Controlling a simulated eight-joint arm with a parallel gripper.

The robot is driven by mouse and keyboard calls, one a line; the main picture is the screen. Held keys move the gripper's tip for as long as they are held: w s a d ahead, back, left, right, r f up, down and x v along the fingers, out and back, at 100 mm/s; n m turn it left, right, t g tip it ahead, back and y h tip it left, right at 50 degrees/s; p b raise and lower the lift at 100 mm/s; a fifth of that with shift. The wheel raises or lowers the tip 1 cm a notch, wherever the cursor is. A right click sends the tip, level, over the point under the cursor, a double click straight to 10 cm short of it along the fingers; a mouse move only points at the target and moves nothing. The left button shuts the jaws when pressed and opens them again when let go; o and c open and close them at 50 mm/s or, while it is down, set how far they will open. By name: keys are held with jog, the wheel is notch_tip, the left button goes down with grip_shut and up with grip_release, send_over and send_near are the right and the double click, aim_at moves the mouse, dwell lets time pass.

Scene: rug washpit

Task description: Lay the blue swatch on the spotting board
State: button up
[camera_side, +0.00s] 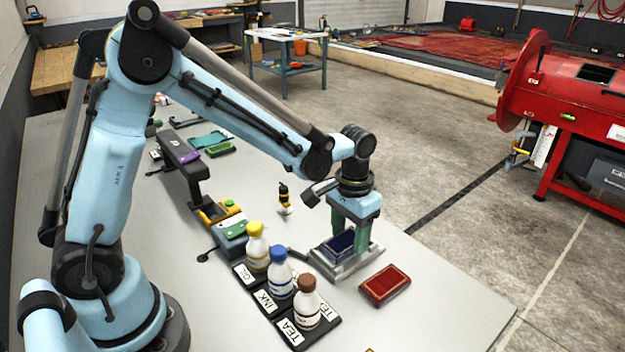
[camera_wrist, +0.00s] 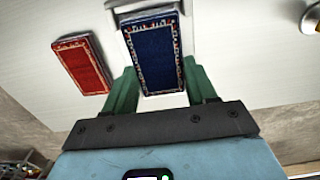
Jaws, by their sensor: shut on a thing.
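The blue swatch (camera_side: 341,244) is a dark blue block with a patterned border. My gripper (camera_side: 350,246) points down with its green fingers shut on the swatch's two sides. The swatch is in or just above a grey metal tray (camera_side: 340,271); I cannot tell whether it touches it. In the wrist view the blue swatch (camera_wrist: 155,55) fills the gap between the fingers, with pale metal around it. A narrow dark raised board (camera_side: 176,148) on a stand, left of centre in the side view, looks like the spotting board.
A red swatch (camera_side: 385,285) lies right of the tray. Three capped bottles (camera_side: 280,274) stand in a labelled black rack to its left. The front right tabletop is clear.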

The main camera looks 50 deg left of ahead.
aim_at(349, 237)
jog(key=o, duration=1.4)
jog(key=shift+r, duration=3.5)
jog(key=s+a+r+t, duration=0.2)
jog(key=s+t, duration=0.1)
jog(key=s, duration=0.2)
jog(key=s+a+r+t, duration=0.1)
jog(key=s+a+t, duration=0.2)
jog(key=s, duration=0.3)
jog(key=shift+s+r+t, duration=0.2)
jog(key=shift+r+t, duration=0.2)
jog(key=shift+t, duration=0.2)
